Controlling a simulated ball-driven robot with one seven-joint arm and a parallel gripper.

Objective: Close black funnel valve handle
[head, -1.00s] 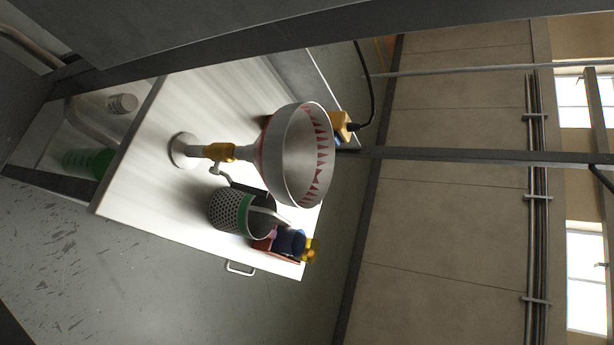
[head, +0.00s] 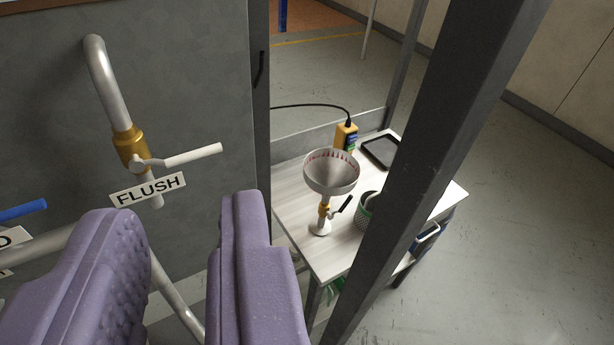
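The funnel (head: 331,178), a pale metal bowl with red marks inside, stands upright on a round foot on the small white table. Its stem carries a brass valve (head: 324,210). The black handle (head: 342,207) sticks out from this valve to the right, angled upward. My gripper (head: 178,212) shows as two purple fingers at the lower left, apart, with nothing between them. It is to the left of the funnel and nearer the camera, not touching it.
A dark post (head: 425,170) stands close in front, hiding part of the table (head: 293,205) and a green-banded perforated cup (head: 365,208). A pipe with a white FLUSH lever (head: 193,156) is at left. A yellow device (head: 346,137) and black tablet (head: 381,151) lie behind the funnel.

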